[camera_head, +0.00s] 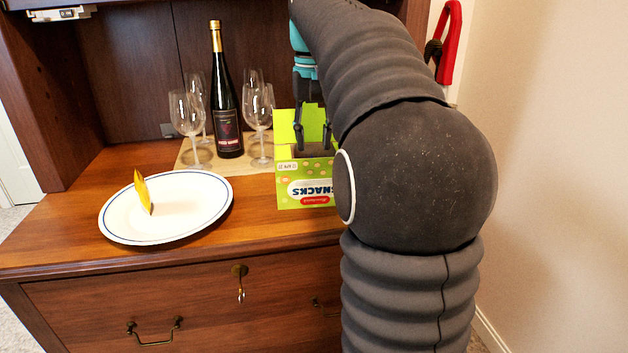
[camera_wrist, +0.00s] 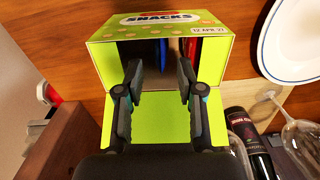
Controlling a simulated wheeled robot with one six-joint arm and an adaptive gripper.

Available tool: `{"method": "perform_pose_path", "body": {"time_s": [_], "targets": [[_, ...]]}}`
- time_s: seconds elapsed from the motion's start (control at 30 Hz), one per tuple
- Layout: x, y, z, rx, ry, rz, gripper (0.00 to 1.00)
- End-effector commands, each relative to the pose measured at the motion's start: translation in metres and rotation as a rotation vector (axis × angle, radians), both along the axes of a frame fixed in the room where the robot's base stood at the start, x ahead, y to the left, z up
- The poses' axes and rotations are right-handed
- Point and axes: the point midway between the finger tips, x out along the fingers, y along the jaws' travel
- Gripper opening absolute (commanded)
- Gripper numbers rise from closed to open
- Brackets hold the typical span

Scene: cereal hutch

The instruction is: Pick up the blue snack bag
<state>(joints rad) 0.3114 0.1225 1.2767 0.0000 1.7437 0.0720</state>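A green snacks box (camera_head: 306,185) stands open at the top on the wooden counter, partly hidden behind my arm. In the wrist view, its green front (camera_wrist: 160,21) carries the word SNACKS. Inside the box, the thin edge of the blue snack bag (camera_wrist: 163,52) shows between my fingers, with a red bag edge (camera_wrist: 190,48) to its right. Most of the blue bag is hidden. My gripper (camera_wrist: 160,77) is open, pointing down at the box opening, its two fingers apart with nothing held between them. In the head view, my gripper (camera_head: 312,136) is at the box's open top.
A white plate (camera_head: 188,222) with a yellow item (camera_head: 143,192) on it lies left of the box. A wine bottle (camera_head: 229,122) and several wine glasses (camera_head: 188,118) stand close behind and left. Hutch walls bound the back. The counter's front edge is clear.

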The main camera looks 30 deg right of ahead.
Motion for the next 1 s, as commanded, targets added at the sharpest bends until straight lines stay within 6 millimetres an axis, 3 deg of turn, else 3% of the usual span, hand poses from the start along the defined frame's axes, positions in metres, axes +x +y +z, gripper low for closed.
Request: {"method": "perform_pose_path", "body": {"time_s": [0.17,0.5,0.8,0.83,0.97,1.0], "targets": [[0.0,0.0,-0.01,0.0,-0.001,0.0,0.38],[0.002,0.0,-0.052,0.0,-0.001,0.001,0.38],[0.002,0.0,-0.057,0.0,-0.001,0.001,0.38],[0.003,0.0,-0.057,0.0,-0.001,0.001,0.35],[0.003,0.0,-0.057,0.0,-0.001,0.001,0.03],[0.003,0.0,-0.057,0.0,-0.001,0.001,0.02]]}}
